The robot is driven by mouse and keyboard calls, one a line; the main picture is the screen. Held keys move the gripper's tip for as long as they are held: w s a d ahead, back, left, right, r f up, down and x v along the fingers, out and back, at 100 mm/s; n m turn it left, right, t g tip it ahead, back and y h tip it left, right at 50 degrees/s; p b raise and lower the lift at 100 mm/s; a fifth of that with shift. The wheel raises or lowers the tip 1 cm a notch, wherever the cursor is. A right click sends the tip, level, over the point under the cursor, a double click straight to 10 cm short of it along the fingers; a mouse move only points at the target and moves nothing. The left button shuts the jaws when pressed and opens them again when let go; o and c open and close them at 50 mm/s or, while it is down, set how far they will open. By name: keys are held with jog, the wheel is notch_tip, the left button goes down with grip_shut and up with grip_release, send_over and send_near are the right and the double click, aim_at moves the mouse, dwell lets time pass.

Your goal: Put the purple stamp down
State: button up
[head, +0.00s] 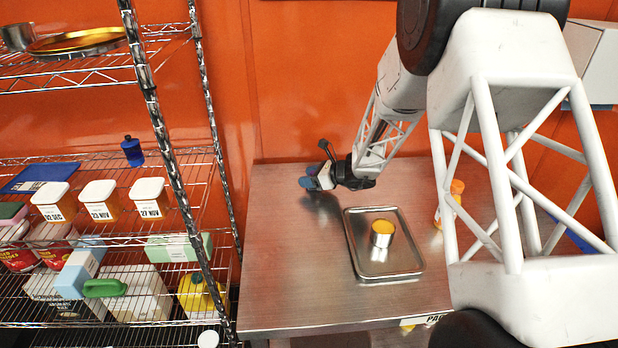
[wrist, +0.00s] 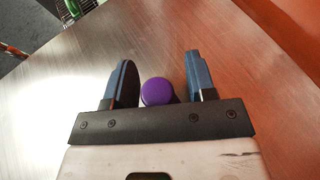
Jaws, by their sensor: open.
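The purple stamp (wrist: 157,91) shows in the wrist view as a round purple top between my gripper's two fingers. My gripper (wrist: 162,75) is open around it, with the stamp nearer the left finger and a wider gap on the right. I cannot tell whether the stamp touches the left finger. In the head view, my gripper (head: 306,182) is low over the back left part of the steel table (head: 285,285). The stamp cannot be made out there.
An orange-capped bottle (head: 456,190) stands further right, partly behind my arm. A wire shelf (head: 175,160) with tubs is on the left. The table's front left is clear.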

jog(key=shift+r, duration=0.15)
jog(key=shift+v, duration=6)
jog(key=shift+s, duration=0.1)
jog(key=s+a+r+n+g+h, duration=0.2)
jog(key=s+r+n, duration=0.4)
jog(key=s, duration=0.5)
jog(key=s+a+r+n+g+h, duration=0.25)
jog(key=s+r+n, duration=0.4)
jog(key=s, duration=0.45)
jog(key=s+d+r+n+h, duration=0.1)
jog(key=s+n+h, duration=0.1)
jog(key=s, duration=0.5)
jog(key=s+d+r+n+h, duration=0.2)
jog(key=s+n, duration=0.3)
jog(key=s, duration=0.3)
jog(key=s+d+r+n+t+h, duration=0.1)
jog(key=s+d+r+n+h, duration=0.1)
jog(key=s, duration=0.5)
jog(key=shift+s+d+n+h, duration=0.2)
jog(key=shift+s+n+h, duration=0.05)
jog(key=shift+n+h, duration=0.6)
